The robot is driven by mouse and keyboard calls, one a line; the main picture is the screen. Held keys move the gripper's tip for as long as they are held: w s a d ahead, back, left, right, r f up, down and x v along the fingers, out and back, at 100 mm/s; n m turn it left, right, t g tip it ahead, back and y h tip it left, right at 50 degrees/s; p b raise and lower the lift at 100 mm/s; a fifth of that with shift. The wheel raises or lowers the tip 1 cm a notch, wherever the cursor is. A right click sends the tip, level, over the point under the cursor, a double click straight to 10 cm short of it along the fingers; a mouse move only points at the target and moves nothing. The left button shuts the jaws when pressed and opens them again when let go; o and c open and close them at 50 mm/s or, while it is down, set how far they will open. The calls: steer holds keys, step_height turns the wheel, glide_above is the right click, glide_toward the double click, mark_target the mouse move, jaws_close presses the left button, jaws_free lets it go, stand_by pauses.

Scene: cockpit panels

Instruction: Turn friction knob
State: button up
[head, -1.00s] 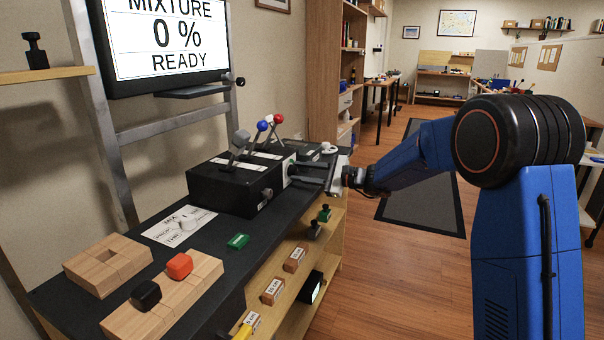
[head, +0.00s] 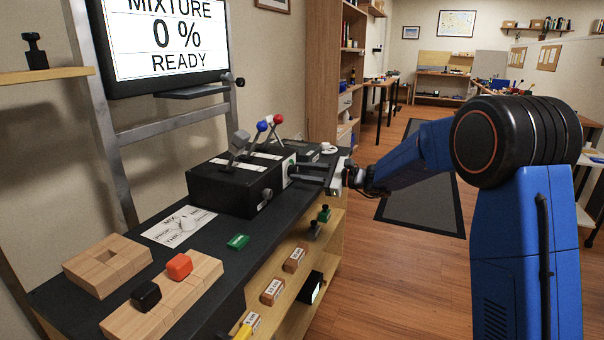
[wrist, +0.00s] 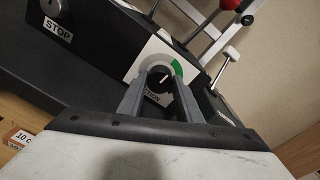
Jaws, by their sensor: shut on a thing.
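The friction knob (wrist: 158,84) is a round black knob with a white pointer line, on a white plate (wrist: 150,56) with a green arc. The printed label below it is partly covered. The plate is on the end face of the black console (head: 219,184). In the wrist view my gripper (wrist: 158,88) has one grey finger on each side of the knob and is shut on it. The pointer tilts up and right, towards the green arc. In the head view my gripper (head: 297,172) reaches the console's end from the right, and its fingers largely hide the knob.
Levers with a blue tip (head: 262,126) and a red tip (head: 278,119) rise from the console near my gripper. A STOP label (wrist: 58,28) is on the adjoining face. A monitor (head: 165,45) reads mixture 0 %, ready. The floor (head: 400,270) to the right is open.

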steer(key=o, duration=1)
steer(key=shift+f, duration=0.1)
steer(key=shift+o, duration=0.2)
steer(key=shift+d, duration=0.1)
steer(key=v, duration=1.7)
steer(key=shift+d, duration=0.15)
